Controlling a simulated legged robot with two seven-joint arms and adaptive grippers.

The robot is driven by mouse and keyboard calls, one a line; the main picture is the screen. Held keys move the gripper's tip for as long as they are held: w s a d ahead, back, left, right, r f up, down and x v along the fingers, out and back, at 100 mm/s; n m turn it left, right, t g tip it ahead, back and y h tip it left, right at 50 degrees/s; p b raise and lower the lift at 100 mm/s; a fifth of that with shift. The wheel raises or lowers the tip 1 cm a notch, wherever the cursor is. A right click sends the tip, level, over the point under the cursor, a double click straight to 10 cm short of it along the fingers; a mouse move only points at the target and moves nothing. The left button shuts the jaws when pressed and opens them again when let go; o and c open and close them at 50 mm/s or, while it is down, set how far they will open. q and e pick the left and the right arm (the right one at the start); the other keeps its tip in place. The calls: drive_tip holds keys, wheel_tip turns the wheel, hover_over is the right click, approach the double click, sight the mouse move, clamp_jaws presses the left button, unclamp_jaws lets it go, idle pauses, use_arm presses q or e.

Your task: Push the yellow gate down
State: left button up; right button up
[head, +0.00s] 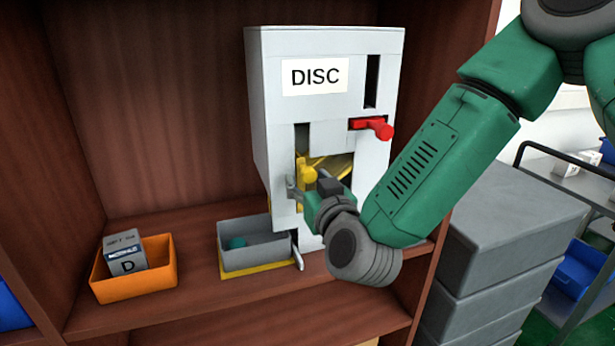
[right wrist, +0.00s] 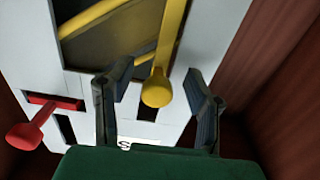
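The yellow gate (head: 306,170) is on the front of the white vending machine (head: 270,100) labelled DISC. In the right wrist view the rounded end of its yellow handle (right wrist: 157,90) shows between my two fingers. My right gripper (head: 294,192) is at the machine's front opening, close to the gate. In the right wrist view the fingers of my right gripper (right wrist: 160,105) are spread, with gaps on both sides of the handle. My right gripper and wrist hide the lower part of the opening in the head view. My left gripper is not in view.
A red lever (head: 372,127) sticks out above right of the opening. A grey bin (head: 252,258) with a teal item stands below left of the gate. An orange bin (head: 135,285) holding a box marked D is farther left. Brown shelf walls enclose the machine.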

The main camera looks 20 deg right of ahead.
drive_tip(key=shift+r, duration=0.2)
drive_tip(key=shift+s, duration=0.15)
drive_tip(key=s, duration=0.7)
drive_tip(key=shift+d, duration=0.15)
drive_tip(key=shift+f, duration=0.2)
drive_tip(key=s+d+f+n+g+y, duration=0.1)
drive_tip(key=s+f+g, duration=0.3)
drive_tip(key=f, duration=0.7)
drive_tip(key=s+d+f+g, duration=0.1)
drive_tip(key=s+f+g, duration=0.25)
drive_tip(key=f, duration=0.75)
drive_tip(key=s+d+f+g, duration=0.4)
drive_tip(key=s+f, duration=0.3)
drive_tip(key=s, duration=0.4)
drive_tip(key=s+d+f+g+h, duration=0.1)
drive_tip(key=s+d+f+g, duration=0.4)
drive_tip(key=s+f, duration=0.3)
drive_tip(key=s, duration=0.2)
drive_tip(key=shift+s+m+g+h, duration=0.3)
drive_tip(key=shift+s+m+g, duration=0.05)
drive_tip(key=shift+s+m, duration=0.05)
drive_tip(key=shift+d, duration=0.1)
